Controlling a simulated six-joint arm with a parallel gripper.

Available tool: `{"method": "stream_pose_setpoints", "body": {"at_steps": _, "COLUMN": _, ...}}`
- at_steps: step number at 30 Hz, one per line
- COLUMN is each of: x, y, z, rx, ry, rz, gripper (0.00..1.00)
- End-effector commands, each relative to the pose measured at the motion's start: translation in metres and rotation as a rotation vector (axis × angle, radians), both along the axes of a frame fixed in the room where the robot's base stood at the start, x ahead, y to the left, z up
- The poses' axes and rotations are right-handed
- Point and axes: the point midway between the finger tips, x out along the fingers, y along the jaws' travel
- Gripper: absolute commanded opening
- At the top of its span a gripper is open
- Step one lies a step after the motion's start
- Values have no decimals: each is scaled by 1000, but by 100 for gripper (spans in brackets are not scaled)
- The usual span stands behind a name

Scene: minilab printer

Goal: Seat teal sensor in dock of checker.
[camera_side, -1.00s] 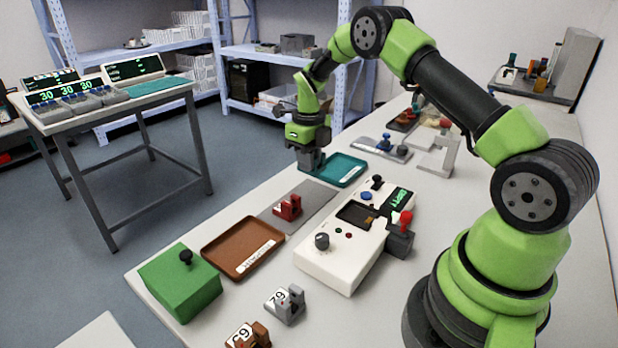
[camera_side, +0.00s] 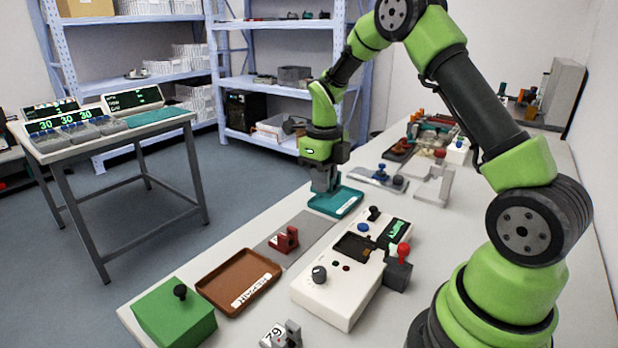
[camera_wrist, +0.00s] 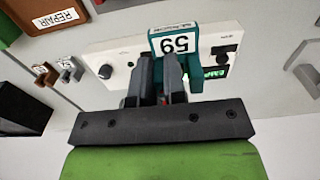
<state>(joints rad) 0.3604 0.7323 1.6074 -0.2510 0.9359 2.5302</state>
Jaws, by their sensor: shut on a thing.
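In the wrist view, my gripper (camera_wrist: 162,80) is shut on the teal sensor (camera_wrist: 193,75), which carries a label reading 59. In the side view, my gripper (camera_side: 325,183) is above the teal tray (camera_side: 340,207); the sensor cannot be made out there. The white checker (camera_side: 322,293) stands nearer the camera and to the right of the tray, with a dark recess, which looks like its dock (camera_side: 353,246), in its top. In the wrist view, the checker (camera_wrist: 125,62) lies beyond the sensor, which hides its middle, so the dock is covered there.
A red sensor (camera_side: 286,240) sits on a grey mat (camera_side: 308,227) left of the checker. A brown tray (camera_side: 225,297) and green box (camera_side: 172,318) are nearer the camera. A red-topped lever (camera_side: 403,251) stands at the checker's right side. Several items crowd the table's far end.

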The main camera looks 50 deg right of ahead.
Motion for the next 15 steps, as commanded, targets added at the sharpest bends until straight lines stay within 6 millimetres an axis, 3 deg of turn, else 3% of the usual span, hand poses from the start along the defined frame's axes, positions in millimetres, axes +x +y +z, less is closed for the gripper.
{"method": "stream_pose_setpoints", "body": {"at_steps": 3, "x": -32, "y": 10, "z": 9, "rx": 0, "ry": -2, "rz": -2, "gripper": 0}}
{"method": "stream_pose_setpoints", "body": {"at_steps": 9, "x": -74, "y": 23, "z": 15, "rx": 0, "ry": -4, "rz": -5, "gripper": 0}}
{"method": "stream_pose_setpoints", "body": {"at_steps": 15, "x": -93, "y": 30, "z": 16, "rx": 1, "ry": -3, "rz": -6, "gripper": 0}}
